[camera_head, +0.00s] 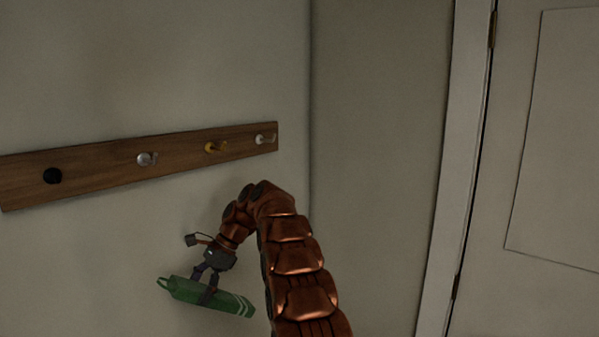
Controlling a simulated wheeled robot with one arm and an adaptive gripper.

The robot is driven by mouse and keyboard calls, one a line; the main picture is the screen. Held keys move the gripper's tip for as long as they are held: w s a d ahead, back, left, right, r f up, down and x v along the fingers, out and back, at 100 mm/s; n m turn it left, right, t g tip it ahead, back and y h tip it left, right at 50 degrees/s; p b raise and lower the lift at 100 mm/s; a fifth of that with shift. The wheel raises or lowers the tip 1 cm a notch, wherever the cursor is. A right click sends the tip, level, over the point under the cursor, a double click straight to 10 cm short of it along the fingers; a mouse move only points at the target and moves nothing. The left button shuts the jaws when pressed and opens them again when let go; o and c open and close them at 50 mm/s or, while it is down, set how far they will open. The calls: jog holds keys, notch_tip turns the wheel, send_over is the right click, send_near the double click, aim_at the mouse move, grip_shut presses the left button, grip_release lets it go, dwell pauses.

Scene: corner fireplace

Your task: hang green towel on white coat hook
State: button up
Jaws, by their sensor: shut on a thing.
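A wooden rail on the wall carries several coat hooks. The white coat hook (265,138) is at its right end. My gripper (208,287) points down and is shut on the green towel (230,303), which looks rolled or folded, with pale stripes near its right end and a small loop at its left end. The towel hangs in the air below the rail, lower and to the left of the white hook, apart from it. The gripper's fingers hide part of the towel's middle.
The wooden rail (105,170) also holds a black hook (53,176), a silver-grey hook (147,158) and a yellow hook (216,147). A wall corner lies right of the rail. A white door (530,130) with its frame stands at the right. The wall below the rail is bare.

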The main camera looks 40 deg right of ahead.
jog(key=w+d+r+m+t+h, duration=0.2)
jog(key=d+r+m+t+h, duration=0.1)
jog(key=d+r+m+t, duration=1.55)
jog(key=s+d+r+h, duration=0.3)
jog(key=d+r, duration=0.5)
jog(key=d, duration=0.4)
jog(key=shift+s+d+r+n+h+p, duration=0.25)
jog(key=shift+s+r+n+h+p, duration=0.1)
jog(key=shift+n+h, duration=0.15)
jog(key=shift+g, duration=0.25)
jog(key=w+a+f, duration=0.2)
jog(key=w+f, duration=0.1)
jog(key=w, duration=0.8)
jog(key=shift+w+a, duration=0.25)
jog(key=shift+a, duration=0.15)
jog(key=shift+f, duration=0.1)
dwell(0.7)
